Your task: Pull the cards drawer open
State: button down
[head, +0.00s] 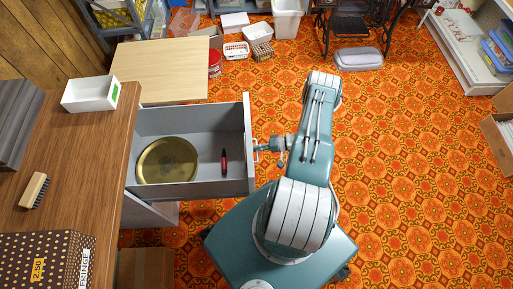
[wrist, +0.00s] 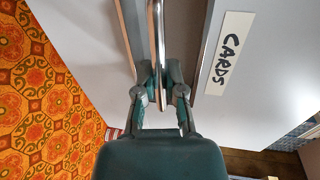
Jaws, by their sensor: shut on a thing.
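The cards drawer (head: 247,125) is grey and stands pulled well out from the wooden cabinet at the left of the head view. Its light front with the "CARDS" label (wrist: 229,52) fills much of the wrist view. My gripper (wrist: 159,88) is shut on the drawer's metal handle (wrist: 156,25), with a finger on each side of the bar. In the head view my gripper (head: 262,146) is at the outer face of the drawer front. A round brass dish (head: 167,161) and a small red and black item (head: 224,161) lie inside the drawer.
The wooden top (head: 90,135) holds a white box (head: 91,94), a brush (head: 34,190) and a dotted box (head: 38,258). A pale wooden board (head: 160,70) and a red can (head: 214,64) are beyond the drawer.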

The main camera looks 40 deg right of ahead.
jog(key=c, duration=0.7)
grip_release()
jog(key=shift+f, duration=0.15)
jog(key=shift+d, duration=0.1)
jog(key=shift+s+d, duration=0.1)
jog(key=shift+d, duration=0.05)
jog(key=v, duration=1.1)
jog(key=shift+s+d, duration=0.15)
jog(key=shift+d, duration=0.15)
